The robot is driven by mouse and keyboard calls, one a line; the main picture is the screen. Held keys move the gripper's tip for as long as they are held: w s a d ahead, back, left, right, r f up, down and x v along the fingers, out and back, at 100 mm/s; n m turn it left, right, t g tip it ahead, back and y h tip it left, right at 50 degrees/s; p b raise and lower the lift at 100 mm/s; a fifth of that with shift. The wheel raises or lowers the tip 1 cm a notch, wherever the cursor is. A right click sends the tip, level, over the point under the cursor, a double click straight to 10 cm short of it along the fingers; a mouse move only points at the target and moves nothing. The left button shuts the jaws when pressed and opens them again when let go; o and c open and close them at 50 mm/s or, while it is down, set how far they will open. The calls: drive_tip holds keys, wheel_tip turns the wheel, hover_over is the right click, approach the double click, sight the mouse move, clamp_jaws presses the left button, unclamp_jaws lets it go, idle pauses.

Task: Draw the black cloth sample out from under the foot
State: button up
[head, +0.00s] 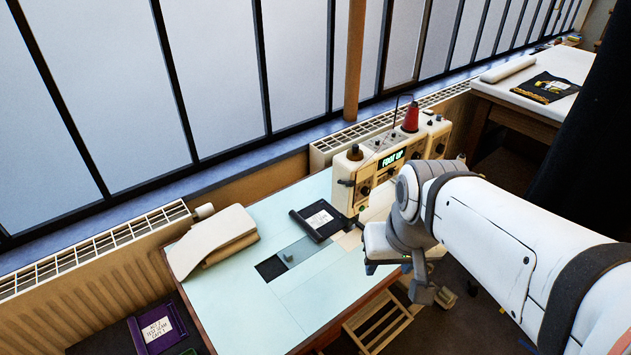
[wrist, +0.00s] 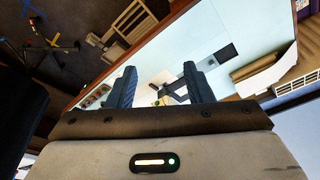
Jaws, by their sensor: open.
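A black flat piece with a white label (head: 319,219), which looks like the black cloth sample, lies on the pale table at the left end of the sewing machine (head: 368,182). The machine's display reads "FOOT UP". The foot is too small to make out, so I cannot tell how the piece sits under it. My gripper (head: 433,294) is open and empty, near the table's front right edge and apart from the piece. In the wrist view, its two fingers (wrist: 160,88) stand wide apart, with a dark shape between them in the distance.
A folded cream cloth (head: 212,237) lies at the table's back left. A dark square opening (head: 270,268) is in the tabletop. A wooden stool (head: 380,322) stands in front. The table's front left is clear.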

drive_tip(key=w+a+f+m+g+y+b, duration=0.1)
drive_tip(key=w+a+f+m+y+b, duration=0.45)
drive_tip(key=a+f, duration=0.3)
drive_tip(key=m+t+y+b, duration=0.2)
drive_tip(key=m+t+b, duration=0.8)
drive_tip(key=m, duration=1.3)
approach(307, 225)
drive_tip(key=shift+w+a+r+g, duration=0.1)
drive_tip(key=shift+w+a+g, duration=0.4)
drive_tip(key=shift+w+a, duration=0.05)
drive_tip(key=shift+w+d+m, duration=0.2)
drive_tip(key=shift+m, duration=0.05)
drive_tip(key=shift+b+x, duration=0.35)
drive_tip(key=shift+x, duration=3.65)
